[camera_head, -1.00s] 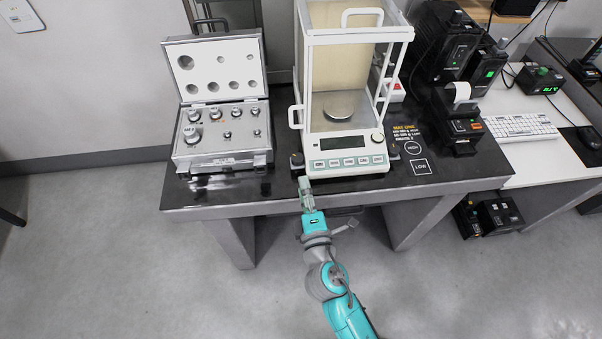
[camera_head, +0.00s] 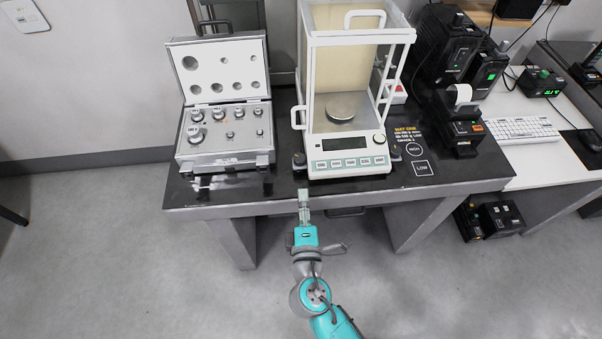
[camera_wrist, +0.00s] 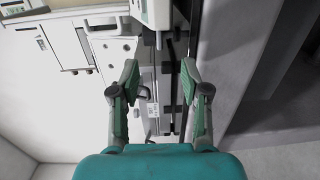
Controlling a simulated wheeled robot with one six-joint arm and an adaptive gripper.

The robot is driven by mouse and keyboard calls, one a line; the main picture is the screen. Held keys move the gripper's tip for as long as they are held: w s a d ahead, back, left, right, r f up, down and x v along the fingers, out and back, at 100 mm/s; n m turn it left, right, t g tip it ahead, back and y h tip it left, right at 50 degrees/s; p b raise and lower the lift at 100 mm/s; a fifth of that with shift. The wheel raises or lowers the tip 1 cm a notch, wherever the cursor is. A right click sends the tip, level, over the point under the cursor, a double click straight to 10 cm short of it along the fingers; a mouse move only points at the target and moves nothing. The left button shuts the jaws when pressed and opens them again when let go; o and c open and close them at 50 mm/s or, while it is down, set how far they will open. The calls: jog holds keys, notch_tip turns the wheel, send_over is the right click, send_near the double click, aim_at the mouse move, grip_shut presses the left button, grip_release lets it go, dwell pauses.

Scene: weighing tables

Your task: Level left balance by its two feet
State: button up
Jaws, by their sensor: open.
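The left balance (camera_head: 346,163) is a white weighing balance with a glass draft shield, standing on the black table. Its display looks dark. A black foot (camera_head: 299,160) shows at its front left corner and another foot (camera_head: 395,153) at its front right. My gripper (camera_head: 304,194) is in front of the table edge, just nearer than the left foot and apart from it. In the wrist view my gripper (camera_wrist: 159,78) has its two fingers spread with nothing held between them. The balance's white corner (camera_wrist: 155,12) seems to show at the top there. The level bubble cannot be made out.
An open case of weights (camera_head: 225,158) stands left of the balance on the black table (camera_head: 440,185). A printer (camera_head: 458,130) and black units (camera_head: 450,55) stand to the right. Floor in front of the table is clear.

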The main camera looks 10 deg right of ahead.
aim_at(299, 164)
jog(key=a+m+h, duration=0.2)
jog(key=w+a+r+m+h, duration=0.1)
jog(key=h, duration=0.1)
jog(key=shift+a+r, duration=0.1)
jog(key=shift+a, duration=0.05)
jog(key=x, duration=1.1)
grip_shut()
